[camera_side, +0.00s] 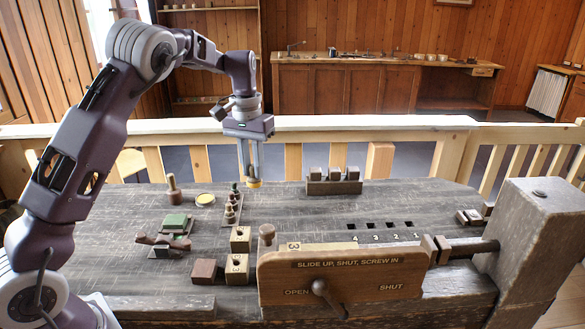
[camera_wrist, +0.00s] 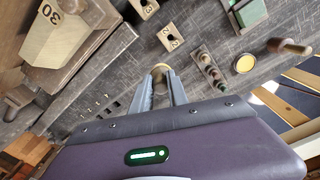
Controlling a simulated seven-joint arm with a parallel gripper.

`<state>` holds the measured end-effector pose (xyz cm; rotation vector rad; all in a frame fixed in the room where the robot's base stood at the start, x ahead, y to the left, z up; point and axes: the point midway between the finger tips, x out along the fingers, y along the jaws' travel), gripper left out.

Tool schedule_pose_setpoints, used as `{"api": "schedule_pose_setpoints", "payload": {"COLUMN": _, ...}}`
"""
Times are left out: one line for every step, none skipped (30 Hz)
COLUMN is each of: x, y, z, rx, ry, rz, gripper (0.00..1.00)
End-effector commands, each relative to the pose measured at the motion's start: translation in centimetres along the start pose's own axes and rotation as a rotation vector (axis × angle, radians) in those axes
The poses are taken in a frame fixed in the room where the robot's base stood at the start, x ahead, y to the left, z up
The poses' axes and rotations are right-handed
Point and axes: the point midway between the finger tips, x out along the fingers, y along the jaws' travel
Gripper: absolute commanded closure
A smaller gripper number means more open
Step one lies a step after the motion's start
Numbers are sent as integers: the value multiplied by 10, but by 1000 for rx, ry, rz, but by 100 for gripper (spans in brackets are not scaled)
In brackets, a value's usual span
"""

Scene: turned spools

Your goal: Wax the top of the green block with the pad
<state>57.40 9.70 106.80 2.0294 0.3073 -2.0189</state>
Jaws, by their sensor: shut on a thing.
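My gripper (camera_side: 251,176) is shut on a small yellowish pad (camera_side: 254,184) and holds it above the back of the bench, apart from the green block. In the wrist view the pad (camera_wrist: 160,67) shows between the fingertips (camera_wrist: 160,80), mostly hidden by them. The green block (camera_side: 175,221) lies at the left of the bench, to the left of and nearer than my gripper. Its flat top is bare. It also shows at the top right of the wrist view (camera_wrist: 251,13). A round tin with a yellow face (camera_side: 205,199) sits behind the green block.
A wooden peg-like piece (camera_side: 172,190) stands left of the tin. A rack of small dark pegs (camera_side: 232,206), numbered wooden blocks (camera_side: 240,239) and a brown block (camera_side: 204,271) stand mid-left. A wooden vise (camera_side: 340,283) fills the front right. A block rack (camera_side: 334,187) stands at the back.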

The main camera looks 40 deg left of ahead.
Motion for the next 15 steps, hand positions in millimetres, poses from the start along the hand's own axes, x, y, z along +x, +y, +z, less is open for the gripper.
{"api": "schedule_pose_setpoints", "payload": {"x": 8, "y": -31, "z": -1, "rx": -63, "ry": -2, "rz": 1, "gripper": 100}}
{"api": "schedule_pose_setpoints", "payload": {"x": 13, "y": -49, "z": 0, "rx": -99, "ry": -1, "rz": 2, "gripper": 100}}
{"api": "schedule_pose_setpoints", "payload": {"x": 20, "y": -74, "z": 1, "rx": -148, "ry": 1, "rz": 1, "gripper": 100}}
{"api": "schedule_pose_setpoints", "payload": {"x": 25, "y": -92, "z": 3, "rx": -183, "ry": 2, "rz": 1, "gripper": 100}}
{"api": "schedule_pose_setpoints", "payload": {"x": 29, "y": -109, "z": 6, "rx": -218, "ry": 4, "rz": 1, "gripper": 100}}
{"api": "schedule_pose_setpoints", "payload": {"x": 35, "y": -130, "z": 10, "rx": -261, "ry": 6, "rz": 2, "gripper": 100}}
{"api": "schedule_pose_setpoints", "payload": {"x": 39, "y": -145, "z": 14, "rx": -291, "ry": 7, "rz": 2, "gripper": 100}}
{"api": "schedule_pose_setpoints", "payload": {"x": 43, "y": -158, "z": 18, "rx": -317, "ry": 9, "rz": 1, "gripper": 100}}
{"api": "schedule_pose_setpoints", "payload": {"x": 48, "y": -174, "z": 24, "rx": -351, "ry": 11, "rz": 1, "gripper": 100}}
{"api": "schedule_pose_setpoints", "payload": {"x": 50, "y": -184, "z": 27, "rx": -372, "ry": 12, "rz": 2, "gripper": 100}}
{"api": "schedule_pose_setpoints", "payload": {"x": 53, "y": -193, "z": 31, "rx": -391, "ry": 14, "rz": 2, "gripper": 100}}
{"api": "schedule_pose_setpoints", "payload": {"x": 56, "y": -203, "z": 35, "rx": -412, "ry": 15, "rz": 2, "gripper": 100}}
{"api": "schedule_pose_setpoints", "payload": {"x": 58, "y": -208, "z": 38, "rx": -424, "ry": 16, "rz": 2, "gripper": 100}}
{"api": "schedule_pose_setpoints", "payload": {"x": 59, "y": -213, "z": 39, "rx": -433, "ry": 18, "rz": 2, "gripper": 100}}
{"api": "schedule_pose_setpoints", "payload": {"x": 60, "y": -217, "z": 41, "rx": -442, "ry": 18, "rz": 1, "gripper": 100}}
